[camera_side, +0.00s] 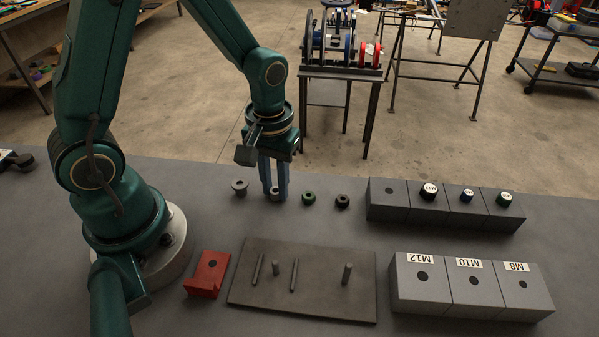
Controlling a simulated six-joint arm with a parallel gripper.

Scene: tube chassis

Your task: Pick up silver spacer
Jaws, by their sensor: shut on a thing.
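My gripper (274,194) points straight down at the table, with its two blue fingers shut on a small silver spacer (275,192). The fingers cover most of this spacer, and it is at or very near the table surface; I cannot tell whether it touches. A grey flanged spacer (240,187) with a dark hole stands just left of the fingers. A green spacer (309,198) and a black spacer (342,202) stand to the right in the same row.
Grey blocks (388,204) stand at the right, some with round caps. Blocks labelled M12, M10 and M8 (433,294) stand in front of them. A dark plate (325,283) with several pins and a red bracket (207,273) lie nearer the camera.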

